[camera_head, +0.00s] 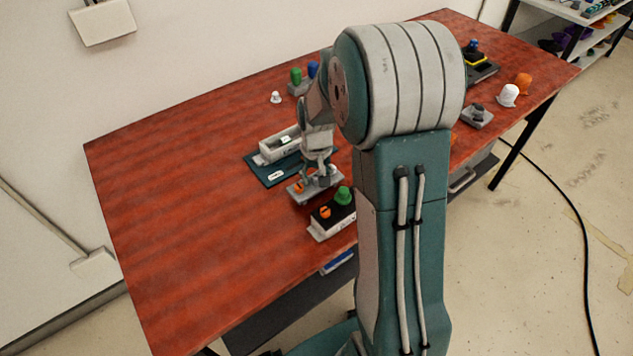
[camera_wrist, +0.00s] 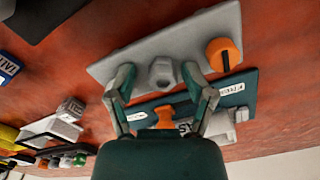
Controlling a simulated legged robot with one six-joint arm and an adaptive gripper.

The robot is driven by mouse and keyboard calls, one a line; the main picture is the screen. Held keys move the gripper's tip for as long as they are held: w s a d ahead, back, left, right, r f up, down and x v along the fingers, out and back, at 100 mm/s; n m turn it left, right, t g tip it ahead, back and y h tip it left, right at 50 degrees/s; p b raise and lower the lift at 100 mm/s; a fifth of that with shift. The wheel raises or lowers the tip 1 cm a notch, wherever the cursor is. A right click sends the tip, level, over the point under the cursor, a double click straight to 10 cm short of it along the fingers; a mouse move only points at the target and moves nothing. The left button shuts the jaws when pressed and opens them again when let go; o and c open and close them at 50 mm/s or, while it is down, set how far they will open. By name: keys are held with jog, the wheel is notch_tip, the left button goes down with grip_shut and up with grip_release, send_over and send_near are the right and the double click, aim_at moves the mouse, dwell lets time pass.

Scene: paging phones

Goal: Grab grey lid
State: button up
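A grey hexagonal lid (camera_wrist: 162,72) stands on a flat grey plate (camera_wrist: 215,32) in the wrist view. My gripper (camera_wrist: 157,80) is open, with one finger on each side of the lid. A gap shows between the lid and each finger, and nothing is held. In the head view my gripper (camera_head: 318,163) is over the grey plate (camera_head: 315,189) near the table's front edge. The lid cannot be made out there, behind the fingers. An orange knob (camera_wrist: 223,54) sits on the plate right of the lid, and another orange knob (camera_wrist: 165,117) shows nearer my wrist.
A teal board (camera_head: 262,172) with a pale device lies behind the plate. A black-topped box (camera_head: 333,217) with green and orange knobs stands close in front. Green and blue caps (camera_head: 296,76) stand farther back. The red table's left part (camera_head: 180,200) is clear.

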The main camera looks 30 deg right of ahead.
jog(key=shift+a, duration=0.1)
jog(key=c, duration=0.5)
jog(key=shift+a, duration=0.15)
grip_shut()
jog(key=shift+r, duration=0.1)
